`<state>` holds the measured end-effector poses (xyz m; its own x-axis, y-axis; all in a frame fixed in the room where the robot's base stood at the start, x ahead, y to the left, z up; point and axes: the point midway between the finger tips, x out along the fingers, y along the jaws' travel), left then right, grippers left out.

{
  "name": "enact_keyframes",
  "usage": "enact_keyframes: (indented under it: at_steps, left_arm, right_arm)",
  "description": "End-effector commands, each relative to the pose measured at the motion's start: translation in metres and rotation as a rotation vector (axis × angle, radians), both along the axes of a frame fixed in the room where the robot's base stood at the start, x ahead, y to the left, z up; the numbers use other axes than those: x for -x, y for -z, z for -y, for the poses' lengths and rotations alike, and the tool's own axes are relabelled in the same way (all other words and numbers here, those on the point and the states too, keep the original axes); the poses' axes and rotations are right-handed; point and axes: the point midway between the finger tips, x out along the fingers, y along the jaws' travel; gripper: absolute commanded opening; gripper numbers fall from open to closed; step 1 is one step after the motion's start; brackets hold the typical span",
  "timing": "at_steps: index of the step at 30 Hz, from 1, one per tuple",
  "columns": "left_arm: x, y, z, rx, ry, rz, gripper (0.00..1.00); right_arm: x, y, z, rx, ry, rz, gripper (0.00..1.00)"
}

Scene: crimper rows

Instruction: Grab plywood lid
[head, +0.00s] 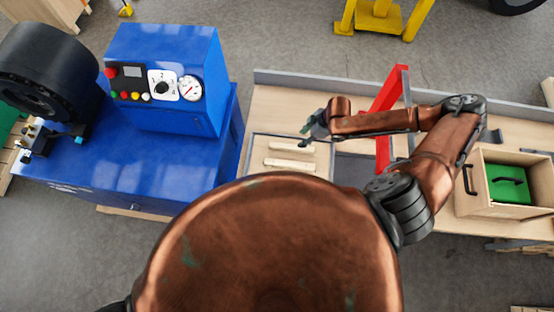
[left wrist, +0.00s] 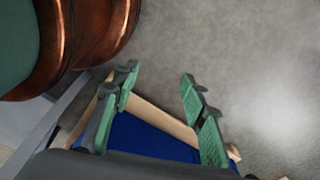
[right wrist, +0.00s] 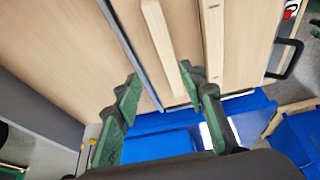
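A flat plywood piece with two pale battens (head: 290,154) lies in a grey-rimmed area of the workbench; I take it as the lid. In the right wrist view the pale battens (right wrist: 162,40) run up between and beside the fingers. My right gripper (head: 308,133) is at the piece's upper right; in its own view the right gripper (right wrist: 160,90) is open, with nothing clearly held. Whether a finger touches a batten I cannot tell. My left gripper (left wrist: 158,78) is open and empty above the floor and a blue surface; the head view does not show it.
A blue machine (head: 165,80) stands left of the workbench. A red upright frame (head: 383,150) rises beside my right forearm. An open wooden box (head: 477,200) with a green panel (head: 508,185) and black handles stands at the right. A grey rail (head: 300,80) edges the bench's back.

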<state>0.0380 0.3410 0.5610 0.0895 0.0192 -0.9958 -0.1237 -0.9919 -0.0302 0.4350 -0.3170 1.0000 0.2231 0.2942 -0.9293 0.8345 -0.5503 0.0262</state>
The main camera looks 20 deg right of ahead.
Motion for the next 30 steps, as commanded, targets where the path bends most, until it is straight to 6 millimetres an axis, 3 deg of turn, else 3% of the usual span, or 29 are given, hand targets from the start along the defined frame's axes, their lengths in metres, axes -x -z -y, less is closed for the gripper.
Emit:
enact_keyframes:
  at_steps: [3, 13, 21, 30]
  left_arm:
    - [-0.003, -0.002, 0.0, 0.0, 0.001, 0.003, 0.4]
    - [-0.023, -0.013, 0.001, 0.002, 0.006, 0.028, 0.4]
    - [-0.017, -0.025, 0.001, 0.001, 0.004, 0.021, 0.4]
    - [-0.01, -0.024, 0.001, 0.001, 0.002, 0.012, 0.4]
  right_arm:
    - [0.009, 0.007, -0.008, -0.028, -0.026, -0.014, 0.38]
    - [0.001, 0.037, -0.021, -0.03, -0.033, -0.015, 0.38]
    - [-0.007, 0.07, -0.031, -0.028, -0.033, -0.014, 0.38]
    - [-0.007, 0.077, -0.032, -0.028, -0.033, -0.014, 0.38]
